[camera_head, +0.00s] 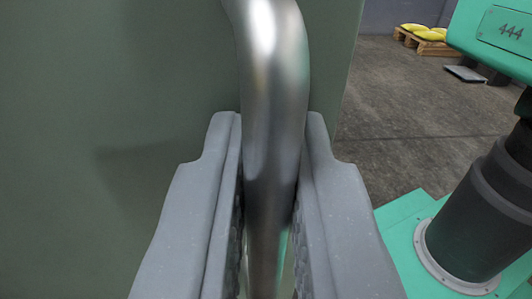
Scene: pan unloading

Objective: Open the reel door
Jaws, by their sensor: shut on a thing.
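A grey-green door panel (90,90) fills the left and middle of the head camera view. A thick, shiny metal bar handle (270,60) runs down the middle and bends at the top toward the panel. My gripper (270,150) has one grey finger on each side of the bar and is shut on it. The lower part of the bar is partly hidden between the fingers. The panel's right edge shows just right of the handle. The hinge side of the door is not in view.
A green machine part marked 444 (500,35) and a dark cylindrical column on a green base (405,222) stand close at the right. Grey floor (400,120) is open beyond. A wooden pallet with yellow sacks (425,40) lies far back.

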